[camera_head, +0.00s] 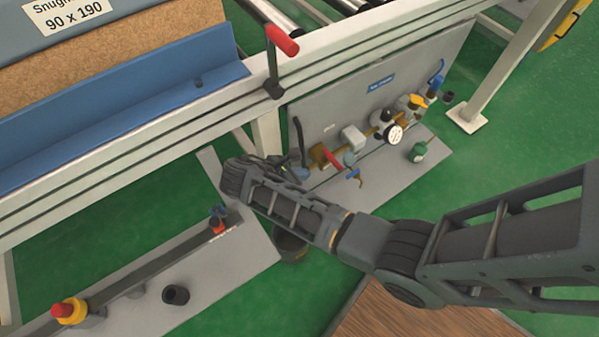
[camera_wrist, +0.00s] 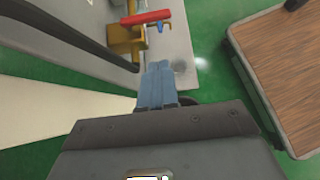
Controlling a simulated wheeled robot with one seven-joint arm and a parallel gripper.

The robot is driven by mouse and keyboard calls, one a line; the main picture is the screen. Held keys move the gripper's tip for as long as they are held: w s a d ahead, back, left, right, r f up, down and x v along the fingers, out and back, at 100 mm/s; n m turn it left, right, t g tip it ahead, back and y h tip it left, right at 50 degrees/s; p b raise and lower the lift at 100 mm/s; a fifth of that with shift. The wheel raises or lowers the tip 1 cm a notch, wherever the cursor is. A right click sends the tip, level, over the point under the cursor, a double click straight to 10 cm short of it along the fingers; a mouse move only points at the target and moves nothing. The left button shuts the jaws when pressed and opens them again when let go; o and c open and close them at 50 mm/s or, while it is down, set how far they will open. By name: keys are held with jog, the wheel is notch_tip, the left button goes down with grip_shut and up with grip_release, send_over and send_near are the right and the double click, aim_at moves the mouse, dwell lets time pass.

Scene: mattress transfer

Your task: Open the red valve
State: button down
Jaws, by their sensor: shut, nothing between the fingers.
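The red valve shows as a red lever handle (camera_head: 332,158) on brass pipework, on the grey panel under the frame. In the wrist view the red lever (camera_wrist: 147,18) lies nearly level across the picture, above a brass body (camera_wrist: 122,42). My gripper (camera_head: 302,173) is just left of the red lever and a little lower in the head view. In the wrist view its blue-grey fingers (camera_wrist: 158,68) are shut together and empty. They point towards the lever, with a visible gap between. My wrist hides part of the panel's left end.
A small blue lever (camera_head: 354,175) is close beside the red one. A gauge (camera_head: 394,134) and yellow fitting (camera_head: 417,101) sit further right. A red-handled lever (camera_head: 282,40) stands on the frame above. A dark bin (camera_head: 291,248) is below my arm. A wooden-topped platform (camera_wrist: 285,65) is at right.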

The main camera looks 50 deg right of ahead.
aim_at(332, 160)
jog(key=s+d+f+b, duration=0.1)
jog(key=d+f, duration=0.3)
jog(key=d, duration=0.4)
jog(key=shift+s+d+f, duration=0.3)
jog(key=shift+s, duration=0.5)
